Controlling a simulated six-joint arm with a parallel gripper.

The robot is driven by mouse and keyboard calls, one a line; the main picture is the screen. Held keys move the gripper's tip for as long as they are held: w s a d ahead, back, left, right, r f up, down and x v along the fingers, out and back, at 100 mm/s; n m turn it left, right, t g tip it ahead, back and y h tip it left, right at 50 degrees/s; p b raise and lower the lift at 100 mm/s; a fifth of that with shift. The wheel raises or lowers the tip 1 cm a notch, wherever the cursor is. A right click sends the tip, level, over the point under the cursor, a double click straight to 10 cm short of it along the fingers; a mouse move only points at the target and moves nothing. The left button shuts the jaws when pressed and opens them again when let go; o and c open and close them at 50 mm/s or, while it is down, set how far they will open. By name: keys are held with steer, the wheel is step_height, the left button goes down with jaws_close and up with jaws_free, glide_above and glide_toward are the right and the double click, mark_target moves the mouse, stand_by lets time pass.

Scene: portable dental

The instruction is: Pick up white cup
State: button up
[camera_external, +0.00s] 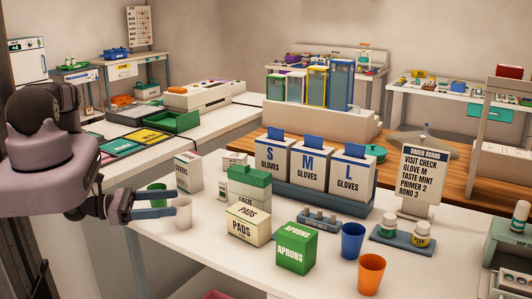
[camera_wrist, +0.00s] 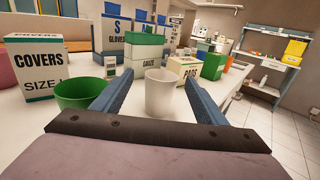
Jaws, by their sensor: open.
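The white cup (camera_external: 183,213) stands upright near the left end of the white table in the external view. In the wrist view the white cup (camera_wrist: 160,93) is straight ahead, between the two blue fingers. My gripper (camera_external: 174,203) is open, with its fingers reaching to the cup at about its height; it also shows in the wrist view (camera_wrist: 148,92). The cup appears to stand between or just past the fingertips, and I cannot tell whether either finger touches it. Part of the cup is hidden by a finger in the external view.
A green cup (camera_wrist: 83,93) stands close to the left finger. The covers box (camera_wrist: 35,66) is behind it. The gauze boxes (camera_external: 249,187) and pads box (camera_external: 248,224) stand to the right. Blue (camera_external: 352,240) and orange (camera_external: 371,274) cups are near the front edge.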

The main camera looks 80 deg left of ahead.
mark_target(181, 203)
steer(key=shift+w+d+f, duration=0.1)
steer(key=shift+w+d, duration=0.05)
steer(key=shift+w, duration=0.5)
steer(key=shift+w+d+f, duration=0.1)
steer(key=shift+w+d, duration=0.05)
steer(key=shift+w, duration=0.45)
steer(key=shift+w+r, duration=0.1)
steer(key=shift+w, duration=0.95)
steer(key=c, duration=1.1)
